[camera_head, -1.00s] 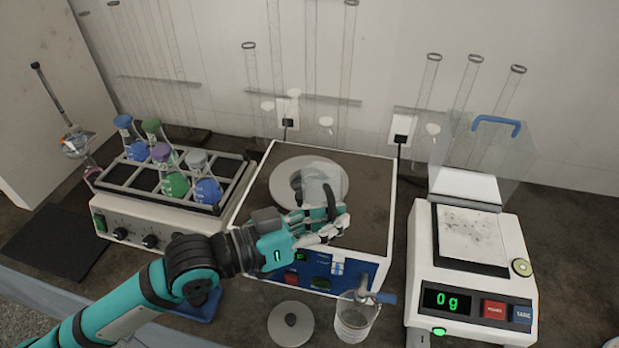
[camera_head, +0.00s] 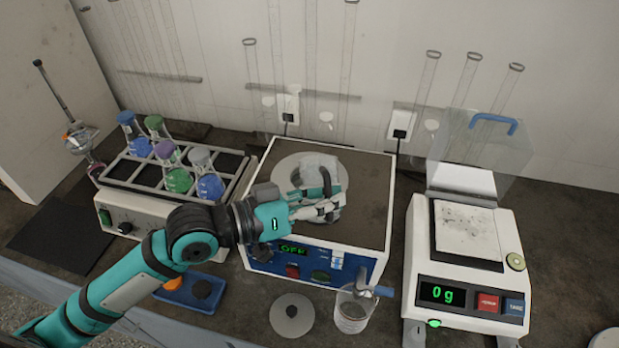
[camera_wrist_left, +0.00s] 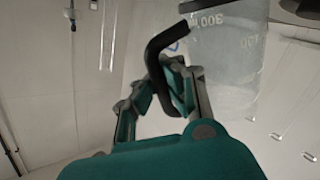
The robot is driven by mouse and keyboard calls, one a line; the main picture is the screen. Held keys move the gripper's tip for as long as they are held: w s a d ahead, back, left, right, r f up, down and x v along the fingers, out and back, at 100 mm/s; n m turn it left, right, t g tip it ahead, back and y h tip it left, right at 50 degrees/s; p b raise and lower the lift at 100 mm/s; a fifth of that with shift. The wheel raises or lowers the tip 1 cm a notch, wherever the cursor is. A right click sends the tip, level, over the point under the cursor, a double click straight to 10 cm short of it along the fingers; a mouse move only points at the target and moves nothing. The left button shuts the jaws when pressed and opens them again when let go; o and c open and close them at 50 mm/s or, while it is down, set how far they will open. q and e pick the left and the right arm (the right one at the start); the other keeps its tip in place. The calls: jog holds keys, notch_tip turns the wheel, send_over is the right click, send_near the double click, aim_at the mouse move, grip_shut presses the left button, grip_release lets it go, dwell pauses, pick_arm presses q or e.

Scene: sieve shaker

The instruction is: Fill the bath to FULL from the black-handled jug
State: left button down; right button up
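The clear graduated jug (camera_head: 318,168) is held by my left gripper (camera_head: 318,203) above the round grey area (camera_head: 286,175) of the white box with a blue front panel (camera_head: 268,262), which appears to be the bath. The panel's green display reads OFF. In the left wrist view the fingers (camera_wrist_left: 178,88) close around the black handle (camera_wrist_left: 163,48), beside the cloudy-looking jug wall (camera_wrist_left: 228,60) with its graduations. I cannot tell the jug's tilt or the liquid level. The gripper hides part of the round area. My right gripper is out of view.
Left stands a flask rack (camera_head: 150,180) with several coloured flasks. In front lie a grey knobbed lid (camera_head: 291,314), a glass beaker (camera_head: 351,312) and a blue tray (camera_head: 190,292). Right stands a balance (camera_head: 468,270) reading 0 g. Tall glass cylinders (camera_head: 425,95) stand behind.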

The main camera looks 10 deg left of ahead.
aim_at(327, 183)
pick_arm(q)
jog(key=shift+w+a+r, duration=0.15)
jog(key=shift+w+n, duration=0.35)
jog(key=shift+n, duration=0.15)
jog(key=shift+w+a+r+n+p, duration=0.2)
jog(key=shift+a+n+p, duration=0.1)
jog(key=shift+p, duration=0.1)
jog(key=shift+w+n+g, duration=0.25)
jog(key=shift+n+g, duration=0.05)
jog(key=shift+n, duration=0.1)
jog(key=shift+w+p, duration=0.1)
jog(key=shift+p, duration=0.25)
jog(key=shift+a+n, duration=0.15)
jog(key=shift+n, duration=0.15)
jog(key=shift+w+r+n+g+p, duration=0.1)
jog(key=shift+w+n+g+p, duration=0.2)
jog(key=shift+n+g+p, duration=0.15)
dwell(0.5)
jog(key=shift+w+a+n, duration=0.2)
jog(key=shift+w+n, duration=0.25)
jog(key=shift+n, duration=0.2)
dwell(1.0)
jog(key=shift+w+a+r+g+p, duration=0.15)
jog(key=shift+w+g+p, duration=0.1)
jog(key=shift+p, duration=0.3)
dwell(0.4)
